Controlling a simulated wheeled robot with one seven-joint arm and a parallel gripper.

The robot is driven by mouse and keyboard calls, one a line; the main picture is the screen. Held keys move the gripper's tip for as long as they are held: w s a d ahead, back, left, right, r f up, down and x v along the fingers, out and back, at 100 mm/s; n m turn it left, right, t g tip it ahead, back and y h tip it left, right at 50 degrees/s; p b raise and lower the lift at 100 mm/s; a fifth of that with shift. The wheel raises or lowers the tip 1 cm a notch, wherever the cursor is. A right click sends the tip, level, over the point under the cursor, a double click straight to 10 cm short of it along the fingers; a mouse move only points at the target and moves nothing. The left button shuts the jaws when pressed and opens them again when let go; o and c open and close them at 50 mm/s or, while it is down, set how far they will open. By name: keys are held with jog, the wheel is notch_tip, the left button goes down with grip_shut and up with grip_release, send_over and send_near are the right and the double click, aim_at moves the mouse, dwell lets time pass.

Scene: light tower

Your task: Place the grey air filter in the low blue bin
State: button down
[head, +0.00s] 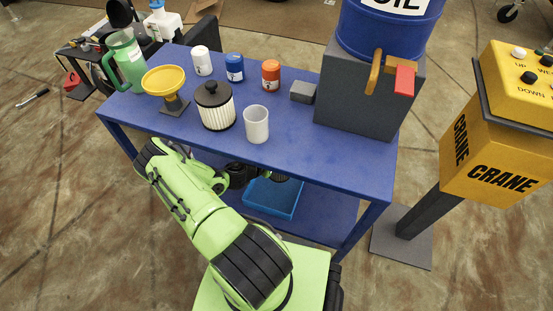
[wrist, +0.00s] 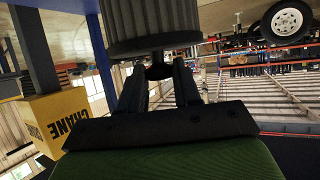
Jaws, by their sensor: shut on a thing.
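My gripper (wrist: 158,75) is shut on the small knob of the grey air filter (wrist: 153,18), a ribbed grey cylinder with a dark rim, at the top of the wrist view. In the head view my gripper (head: 262,175) reaches below the front edge of the blue table, and only a small dark part of what it holds shows there. The low blue bin (head: 272,199) stands on the lower shelf, just below and beside my gripper. The filter appears above or at the bin's back edge; the exact gap cannot be told.
The tabletop (head: 300,150) overhangs my gripper. On it stand a white pleated filter with a black lid (head: 216,108), a white cup (head: 256,124), a yellow funnel (head: 165,82), a green jug (head: 126,62) and several small jars. A crane control post (head: 490,150) stands right.

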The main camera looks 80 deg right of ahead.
jog(key=shift+f, duration=0.85)
jog(key=c, duration=0.8)
grip_release()
jog(key=shift+r, duration=0.1)
jog(key=p+v, duration=0.1)
jog(key=v, duration=0.3)
jog(key=p+v, duration=0.1)
jog(key=v, duration=0.3)
jog(key=r+p+v, duration=0.1)
jog(key=v, duration=0.3)
jog(key=shift+w, duration=0.1)
